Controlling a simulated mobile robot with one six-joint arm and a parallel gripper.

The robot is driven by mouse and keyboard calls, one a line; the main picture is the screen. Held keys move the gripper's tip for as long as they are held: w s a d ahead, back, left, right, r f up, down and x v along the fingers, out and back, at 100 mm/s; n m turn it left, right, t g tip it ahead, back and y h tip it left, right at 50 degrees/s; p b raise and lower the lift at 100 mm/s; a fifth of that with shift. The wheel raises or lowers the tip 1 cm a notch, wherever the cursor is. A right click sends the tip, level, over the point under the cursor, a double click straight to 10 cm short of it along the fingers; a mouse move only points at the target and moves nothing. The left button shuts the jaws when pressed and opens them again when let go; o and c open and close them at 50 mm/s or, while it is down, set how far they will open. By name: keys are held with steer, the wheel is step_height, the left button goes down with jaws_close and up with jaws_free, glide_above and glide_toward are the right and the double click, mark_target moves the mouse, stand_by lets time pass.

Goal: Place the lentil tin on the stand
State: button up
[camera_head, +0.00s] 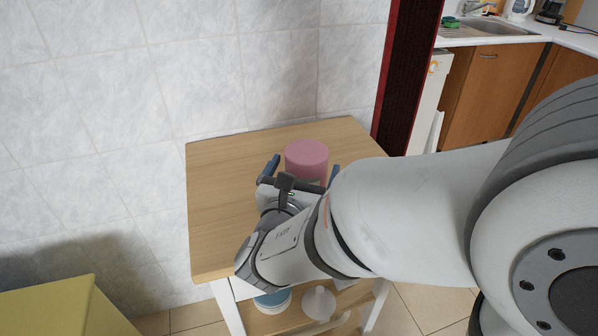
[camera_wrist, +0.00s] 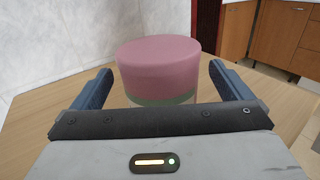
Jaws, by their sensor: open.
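A pink-topped tin (camera_head: 307,160) stands upright on the wooden top of a small stand (camera_head: 222,205). A green band shows below the pink in the wrist view, where the tin (camera_wrist: 160,70) sits between and beyond the fingers. I cannot read a label, so I cannot tell whether it is the lentil tin. My gripper (camera_head: 303,170) is open, with one blue finger on each side of the tin. In the wrist view my gripper (camera_wrist: 158,88) shows a gap between each finger and the tin. The tin's lower part is hidden by my gripper.
A tiled wall (camera_head: 200,70) rises directly behind the stand. A lower shelf holds a white-and-blue container (camera_head: 273,301) and a white object (camera_head: 318,303). A yellow surface (camera_head: 60,312) is at lower left. Kitchen cabinets (camera_head: 492,85) are at the back right.

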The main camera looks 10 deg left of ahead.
steer(key=s, duration=1.1)
steer(key=shift+s+a+p, duration=0.2)
steer(key=shift+p, duration=0.2)
steer(key=w+d+f+m+g+h, duration=0.2)
steer(key=d+m+g+h, duration=0.3)
steer(key=d, duration=0.4)
steer(key=w+d+f+m+g+h, duration=0.2)
steer(key=d+f+m+g+h, duration=0.15)
steer(key=d+m, duration=0.45)
steer(key=s+d+f+m+g+y, duration=0.1)
steer(key=d+m+g+y, duration=0.3)
steer(key=m, duration=0.7)
steer(key=s+d+f+m+g+y, duration=0.1)
steer(key=s+d+m+g+y, duration=0.2)
steer(key=m, duration=0.8)
steer(key=d+y, duration=0.2)
steer(key=shift+s+d+m+g, duration=0.25)
steer(key=shift+d+m+g, duration=0.05)
steer(key=shift+d+g, duration=0.1)
